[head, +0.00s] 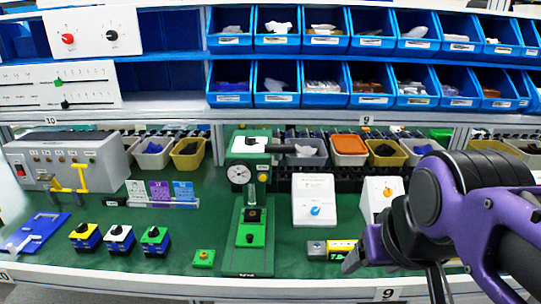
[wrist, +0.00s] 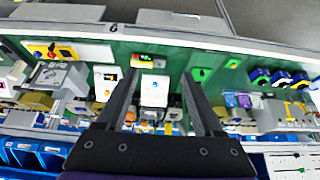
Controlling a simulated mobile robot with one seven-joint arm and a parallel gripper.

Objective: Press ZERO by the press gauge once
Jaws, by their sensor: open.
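The green press (head: 252,205) stands in the middle of the bench in the head view. Its round dial gauge (head: 240,174) is on the upper left of its head. A small green box with a yellowish button (head: 204,258) sits left of the press base. A grey box (head: 317,248) and a yellow box with a lit display (head: 342,249) sit right of it. No ZERO label is readable on any of them. My gripper (head: 396,276) is open and empty, right of the press near the front edge. Its two fingers also show spread in the wrist view (wrist: 160,76).
A white box with a blue knob (head: 314,200) stands right of the press. Three small switch boxes (head: 119,238) and a blue clipboard-like item (head: 38,231) are left. Blue bins (head: 325,42) fill the shelves above.

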